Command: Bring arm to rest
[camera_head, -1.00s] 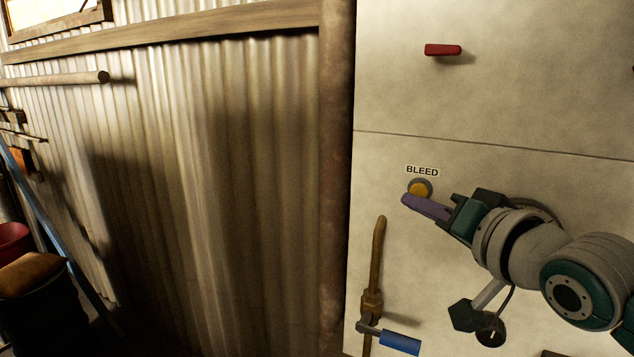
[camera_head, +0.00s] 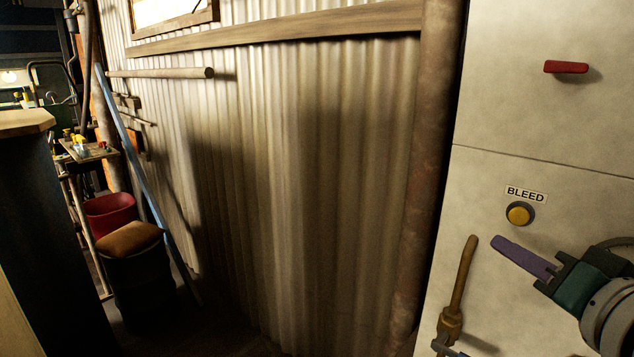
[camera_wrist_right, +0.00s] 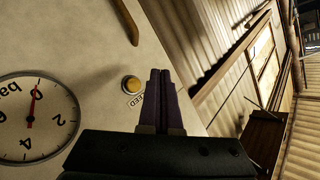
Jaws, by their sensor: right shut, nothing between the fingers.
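My right gripper (camera_head: 522,258) shows at the lower right of the head view, with its purple fingers together and nothing between them. It is just below the yellow bleed button (camera_head: 520,214), apart from it in the picture. In the right wrist view, the closed fingers (camera_wrist_right: 160,75) point up the picture, and the yellow button (camera_wrist_right: 130,84) is just left of them. The BLEED label (camera_head: 525,194) is above the button in the head view. My left gripper is in neither view.
A red lever (camera_head: 566,67) is higher on the panel. A pressure gauge (camera_wrist_right: 36,118) is at left in the wrist view. A red bucket (camera_head: 110,212) and a drum (camera_head: 140,285) stand at the left.

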